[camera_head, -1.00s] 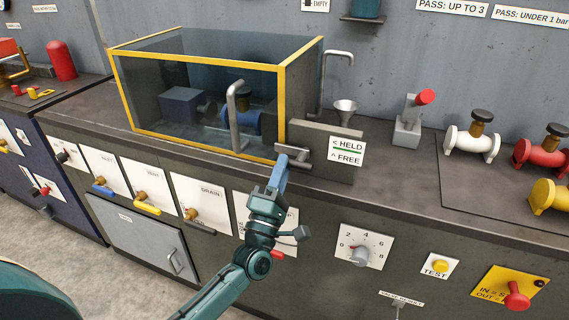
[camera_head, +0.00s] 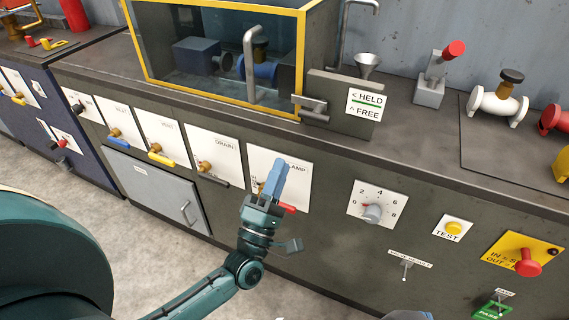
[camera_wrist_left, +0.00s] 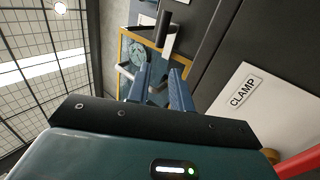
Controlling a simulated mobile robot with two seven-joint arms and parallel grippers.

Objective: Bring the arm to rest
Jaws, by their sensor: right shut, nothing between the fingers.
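My left gripper (camera_head: 277,180) is in front of the bench's front face, at the CLAMP panel (camera_head: 296,190). Its blue fingers point up and hide part of that panel. In the left wrist view the two fingers (camera_wrist_left: 161,90) stand apart with nothing between them. The grey lever (camera_head: 310,106) by the HELD/FREE sign (camera_head: 365,104) is above the gripper and apart from it. Only a small grey-blue piece of my right gripper (camera_head: 408,315) seems to show at the bottom edge; the rest is out of frame.
The yellow-framed tank (camera_head: 215,105) stands on the bench, with a blue flanged spool (camera_head: 262,72) inside. Red, blue and yellow handles, a dial (camera_head: 373,212) and a red knob (camera_head: 528,262) stick out of the bench front. The floor (camera_head: 150,235) before it is clear.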

